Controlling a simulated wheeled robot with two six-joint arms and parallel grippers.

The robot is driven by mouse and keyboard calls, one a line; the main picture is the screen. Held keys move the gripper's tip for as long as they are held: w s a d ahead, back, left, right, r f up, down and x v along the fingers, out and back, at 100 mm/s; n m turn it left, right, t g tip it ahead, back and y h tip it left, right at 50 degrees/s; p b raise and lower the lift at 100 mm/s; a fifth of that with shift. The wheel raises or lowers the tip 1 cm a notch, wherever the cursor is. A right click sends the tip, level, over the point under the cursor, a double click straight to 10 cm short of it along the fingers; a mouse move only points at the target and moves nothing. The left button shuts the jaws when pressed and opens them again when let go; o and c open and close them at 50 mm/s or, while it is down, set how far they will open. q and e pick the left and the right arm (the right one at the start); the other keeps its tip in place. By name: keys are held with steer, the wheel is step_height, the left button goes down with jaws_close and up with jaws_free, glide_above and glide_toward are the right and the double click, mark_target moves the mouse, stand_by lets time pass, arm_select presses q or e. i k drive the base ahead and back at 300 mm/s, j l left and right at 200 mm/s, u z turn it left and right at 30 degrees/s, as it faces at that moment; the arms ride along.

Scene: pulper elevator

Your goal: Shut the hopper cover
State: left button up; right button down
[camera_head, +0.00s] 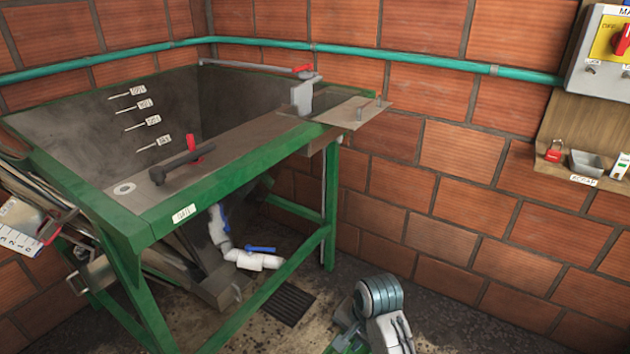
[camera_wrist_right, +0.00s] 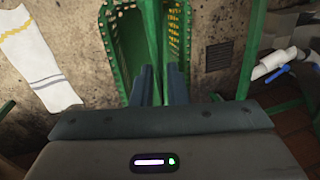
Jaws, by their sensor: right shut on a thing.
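The hopper (camera_head: 185,97) is a dark, open-topped bin in a green frame. A flat metal panel (camera_head: 235,150) lies along its front edge, carrying a dark bar handle (camera_head: 175,165) with a red part. A thin metal plate (camera_head: 352,112) with small pegs juts out past the right end. I cannot tell which of these is the cover. My right gripper (camera_wrist_right: 160,75) is shut on the edge of a green perforated basket (camera_wrist_right: 125,45), low by the floor; part of the basket shows at the bottom of the head view (camera_head: 345,344). My left gripper is not in view.
A white pipe with blue valve handles (camera_head: 250,258) runs under the hopper above a floor grate (camera_head: 287,304). A teal pipe (camera_head: 420,58) crosses the brick wall. A control box (camera_head: 600,50) and wooden board are at right. A white cloth (camera_wrist_right: 35,55) lies on the floor.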

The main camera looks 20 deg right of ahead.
mark_target(352, 114)
steer(key=l+u, duration=0.7)
steer(key=u, duration=0.15)
steer(key=l, duration=0.4)
steer(key=k+l+u, duration=0.15)
steer(key=l, duration=0.7)
steer(key=k+l+u, duration=0.15)
steer(key=l, duration=0.3)
steer(key=k+l, duration=0.1)
steer(key=l, duration=0.3)
steer(key=k+l+u, duration=0.1)
steer(key=l, duration=0.3)
